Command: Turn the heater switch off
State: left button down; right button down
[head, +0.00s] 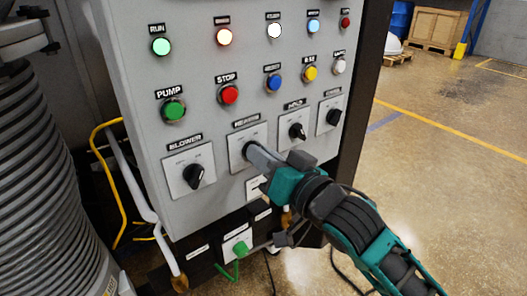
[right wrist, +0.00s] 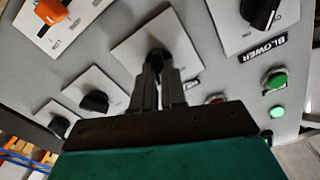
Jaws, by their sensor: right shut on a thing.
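The heater switch is a dark rotary knob on a pale square plate (head: 237,134) in the switch row of the grey panel, just right of the blower switch. My right gripper (head: 257,153) reaches it from the lower right and hides the knob in the head view. In the right wrist view the dark heater knob (right wrist: 156,57) sits between the two fingertips (right wrist: 158,75), which are shut on it. Its exact pointing angle is hard to read there. My left gripper is not in view.
The blower switch (head: 194,175) is left of the heater switch; two more black knobs (head: 298,131) (head: 333,116) are to the right. Buttons, including the red stop button (head: 229,95), and lamps are above. Open floor lies right.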

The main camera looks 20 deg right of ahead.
jog(key=shift+s+a+n+p, duration=0.1)
jog(key=shift+n+p, duration=0.9)
jog(key=shift+n, duration=1.55)
jog(key=shift+a+n+p, duration=0.1)
jog(key=shift+n+p, duration=0.9)
jog(key=shift+n, duration=1.85)
jog(key=c, duration=1.2)
grip_release()
jog(key=shift+v, duration=6.45)
